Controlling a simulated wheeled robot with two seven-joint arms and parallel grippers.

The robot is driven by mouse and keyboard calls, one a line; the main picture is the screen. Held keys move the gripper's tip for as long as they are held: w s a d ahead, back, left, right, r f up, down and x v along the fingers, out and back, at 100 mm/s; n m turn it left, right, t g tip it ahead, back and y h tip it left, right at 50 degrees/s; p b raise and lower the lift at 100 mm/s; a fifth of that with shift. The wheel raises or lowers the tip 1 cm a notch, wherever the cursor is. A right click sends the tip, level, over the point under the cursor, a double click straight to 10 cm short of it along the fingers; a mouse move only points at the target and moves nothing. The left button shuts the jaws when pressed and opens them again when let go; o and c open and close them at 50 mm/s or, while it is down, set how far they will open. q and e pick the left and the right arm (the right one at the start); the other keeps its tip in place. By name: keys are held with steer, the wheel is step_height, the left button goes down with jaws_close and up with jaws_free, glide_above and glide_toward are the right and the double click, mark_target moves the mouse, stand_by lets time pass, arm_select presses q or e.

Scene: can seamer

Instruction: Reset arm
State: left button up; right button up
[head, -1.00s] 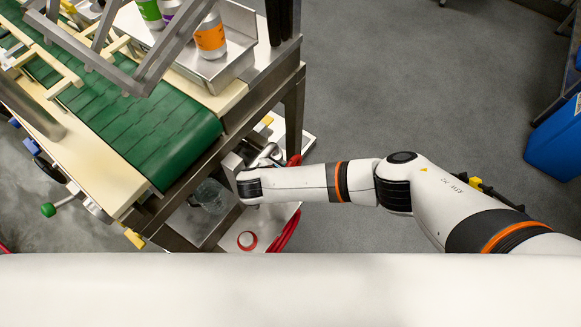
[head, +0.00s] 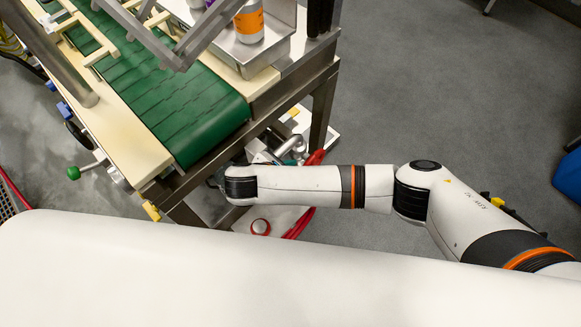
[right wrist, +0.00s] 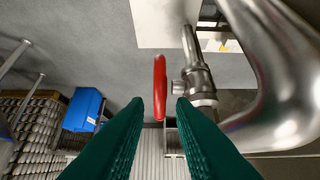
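My right arm comes in from the right in the head view and reaches left to the lower part of the conveyor machine's near end. Its gripper is hidden there behind the wrist. In the right wrist view, the right gripper (right wrist: 158,108) shows two green ridged fingers spread apart with a gap between them. A red handle (right wrist: 160,86) stands upright beyond the gap, and I see no grip on it. A shiny metal pipe with a valve fitting (right wrist: 198,80) is just to its right. My left gripper is in neither view.
The green conveyor belt (head: 165,90) runs on the machine at upper left, with a can with an orange label (head: 249,24) on a metal tray. A blue bin (head: 569,182) stands at the right edge. Grey floor (head: 420,80) right of the machine is open.

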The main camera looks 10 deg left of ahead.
steer(key=shift+v, duration=0.85)
